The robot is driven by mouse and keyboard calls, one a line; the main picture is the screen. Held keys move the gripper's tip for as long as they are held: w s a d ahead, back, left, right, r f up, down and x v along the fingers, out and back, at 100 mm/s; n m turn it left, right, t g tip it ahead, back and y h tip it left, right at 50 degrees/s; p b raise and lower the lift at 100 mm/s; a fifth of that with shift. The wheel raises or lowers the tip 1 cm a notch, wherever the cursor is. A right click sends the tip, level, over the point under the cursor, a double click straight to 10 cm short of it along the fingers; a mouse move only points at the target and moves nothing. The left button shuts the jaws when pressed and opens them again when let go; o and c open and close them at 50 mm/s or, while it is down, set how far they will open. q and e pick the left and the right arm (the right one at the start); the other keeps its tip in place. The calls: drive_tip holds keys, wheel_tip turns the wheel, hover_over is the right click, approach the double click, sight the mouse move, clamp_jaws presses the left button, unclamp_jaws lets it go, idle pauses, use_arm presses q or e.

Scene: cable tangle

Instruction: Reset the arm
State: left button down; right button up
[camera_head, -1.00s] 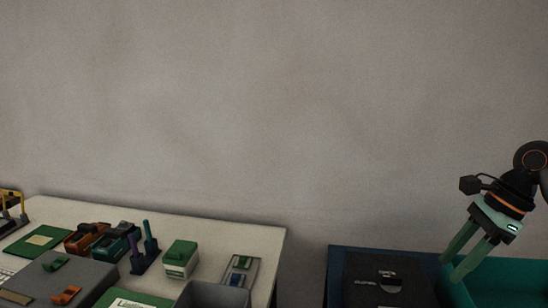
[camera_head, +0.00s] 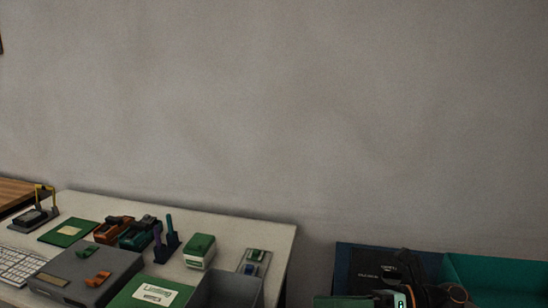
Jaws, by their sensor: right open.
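My right gripper (camera_head: 343,301) is at the bottom edge of the view, low in front of a black case and a teal bin. Its green fingers point left, and the lower part is cut off by the frame. It is open, and I see nothing between the fingers. My right wrist covers part of the black case. My left gripper is out of view.
A white table (camera_head: 225,223) holds a keyboard (camera_head: 20,265), a grey box (camera_head: 85,268), a green-and-white box (camera_head: 199,250) and a grey bin (camera_head: 232,290). Right of a gap are the black case (camera_head: 372,268) and the teal bin (camera_head: 495,270). The wall behind is bare.

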drive_tip(key=s+d+f+m+t+h+p, duration=0.15)
drive_tip(key=f+m+t+h, duration=0.45)
drive_tip(key=m, duration=1)
drive_tip(key=d+f+m+t+h+p, duration=0.3)
drive_tip(key=f+m+t, duration=0.45)
drive_tip(key=m, duration=0.75)
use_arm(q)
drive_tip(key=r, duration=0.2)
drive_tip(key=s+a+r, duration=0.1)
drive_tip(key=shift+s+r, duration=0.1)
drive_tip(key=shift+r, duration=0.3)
use_arm(e)
drive_tip(key=s+d+f+m+g+h, duration=0.2)
drive_tip(key=s+f+m+g+h, duration=0.3)
drive_tip(key=s+f+m, duration=0.6)
drive_tip(key=s+f+g, duration=0.1)
drive_tip(key=s+f, duration=0.2)
drive_tip(key=s, duration=0.2)
drive_tip(key=shift+s+d+f+h, duration=0.2)
drive_tip(key=shift+s+h, duration=0.1)
drive_tip(key=shift+s, duration=0.1)
